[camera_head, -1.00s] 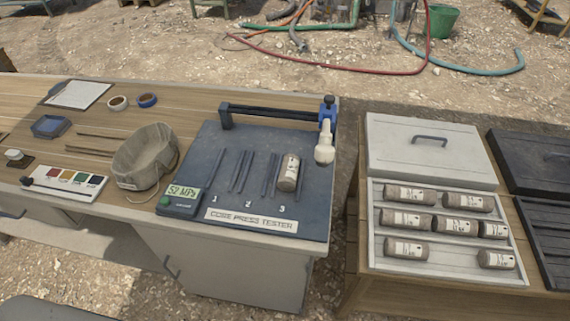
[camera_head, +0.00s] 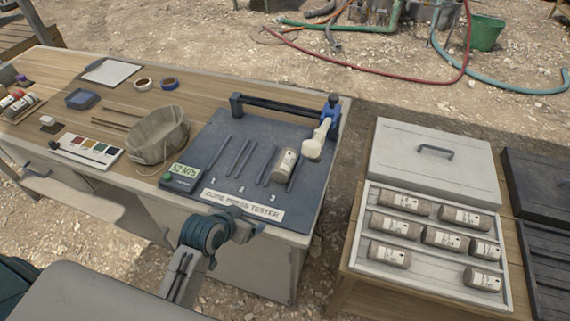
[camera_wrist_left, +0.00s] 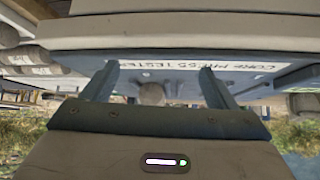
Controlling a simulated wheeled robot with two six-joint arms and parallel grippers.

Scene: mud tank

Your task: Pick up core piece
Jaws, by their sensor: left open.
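A grey-brown core piece (camera_head: 285,166) with a white label lies on the dark core press tester (camera_head: 225,165) near mark 3, close to the cream press head (camera_head: 318,140). Several similar labelled core pieces (camera_head: 445,238) lie in the pale core box (camera_head: 365,262) at right. My left gripper (camera_head: 243,230) is in front of the tester's front edge, apart from the cores. In the left wrist view its two fingers (camera_wrist_left: 159,70) are spread and empty, with the tester's label beyond. A round grey end (camera_wrist_left: 151,93) shows between them. My right gripper is not in view.
A canvas bucket (camera_head: 158,135), a colour chart (camera_head: 88,149) and tape rolls (camera_head: 168,83) stand on the wooden table left of the tester. A pale lid (camera_head: 433,160) with a handle lies behind the core box. A gap separates the table from the box's stand.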

